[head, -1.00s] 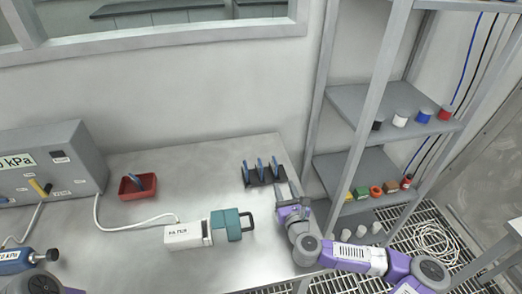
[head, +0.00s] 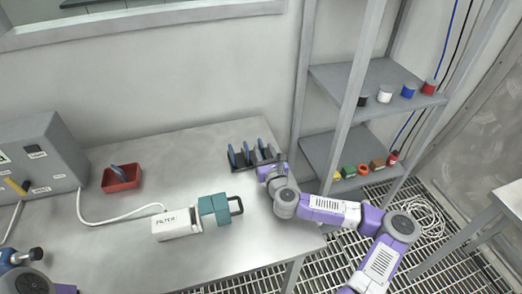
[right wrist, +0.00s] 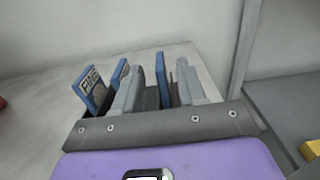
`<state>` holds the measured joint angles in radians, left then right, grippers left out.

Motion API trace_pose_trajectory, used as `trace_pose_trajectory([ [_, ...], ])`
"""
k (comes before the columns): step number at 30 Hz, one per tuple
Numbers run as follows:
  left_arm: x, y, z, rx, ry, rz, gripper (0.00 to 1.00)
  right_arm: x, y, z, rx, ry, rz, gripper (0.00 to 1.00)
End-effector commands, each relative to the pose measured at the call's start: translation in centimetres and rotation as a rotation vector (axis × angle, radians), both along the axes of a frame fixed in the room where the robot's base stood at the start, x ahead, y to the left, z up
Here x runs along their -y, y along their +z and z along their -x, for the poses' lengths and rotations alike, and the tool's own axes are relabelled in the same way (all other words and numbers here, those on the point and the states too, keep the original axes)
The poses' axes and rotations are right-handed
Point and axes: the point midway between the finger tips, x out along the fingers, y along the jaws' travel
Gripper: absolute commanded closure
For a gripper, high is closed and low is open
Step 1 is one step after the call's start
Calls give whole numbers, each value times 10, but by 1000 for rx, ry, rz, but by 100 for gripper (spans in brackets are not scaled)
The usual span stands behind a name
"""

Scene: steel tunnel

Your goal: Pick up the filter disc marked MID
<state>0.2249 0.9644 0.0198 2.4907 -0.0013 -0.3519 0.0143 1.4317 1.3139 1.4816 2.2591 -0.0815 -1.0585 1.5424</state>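A dark rack (head: 239,167) at the back right of the steel table holds three upright blue filter discs, seen nearly edge-on in the head view. My right gripper (head: 268,163) is at the rack's right end. In the right wrist view my right gripper (right wrist: 160,88) is open, its two grey fingers on either side of one blue disc (right wrist: 162,80), with gaps visible. That disc's label is not visible. Two more discs stand left of the fingers; the leftmost disc (right wrist: 90,90) has a label that looks like FINE. I cannot make out MID. My left gripper is out of view.
A white filter housing (head: 172,226) with a teal handled part (head: 213,210) lies on the table. A red tray (head: 121,178) holds a blue disc. A grey box (head: 45,160) stands at left. A shelf post (head: 345,120) rises just right of the rack.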

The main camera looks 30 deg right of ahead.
Motion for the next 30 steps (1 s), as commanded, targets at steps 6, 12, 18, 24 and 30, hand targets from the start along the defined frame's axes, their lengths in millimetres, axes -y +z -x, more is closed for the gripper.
trace_pose_trajectory([
  [6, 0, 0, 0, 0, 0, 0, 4, 0, 0, 0, 0, -1, 0, 92],
  [12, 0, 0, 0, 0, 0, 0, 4, 0, 0, 0, 0, -1, 1, 100],
  [18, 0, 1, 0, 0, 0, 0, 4, 0, 1, 0, 0, -1, 1, 100],
  [24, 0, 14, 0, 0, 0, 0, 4, 0, 28, 0, 2, -1, 4, 100],
  [30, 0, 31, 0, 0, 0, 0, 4, 0, 71, 0, 3, -2, 4, 100],
])
